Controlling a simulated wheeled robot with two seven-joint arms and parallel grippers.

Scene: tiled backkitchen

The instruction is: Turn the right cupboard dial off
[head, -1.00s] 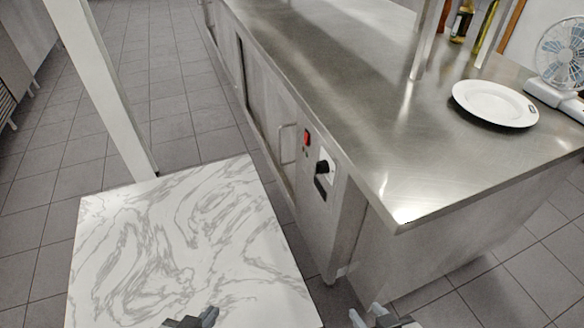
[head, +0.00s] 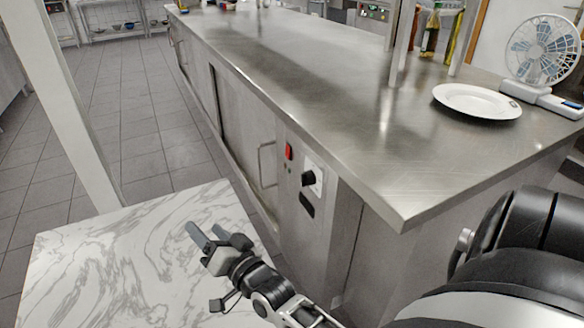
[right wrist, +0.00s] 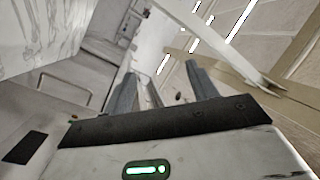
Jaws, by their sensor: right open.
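The black cupboard dial (head: 308,178) sits on a white plate on the steel end panel of the counter (head: 325,222), below and right of a red switch (head: 289,151). The knob's pointer setting is too small to read. My right gripper (head: 206,232) is open and empty, to the left of and lower in the picture than the dial, in front of the marble top and apart from the panel. In the right wrist view its two fingers (right wrist: 163,88) stand apart with nothing between them. I cannot make out the dial there. My left gripper is out of view.
A marble-topped table (head: 110,265) lies at lower left, with a white post (head: 70,110) behind it. A bar handle (head: 263,164) sticks out left of the panel. A plate (head: 477,101), a fan (head: 541,55) and bottles (head: 432,30) stand on the counter.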

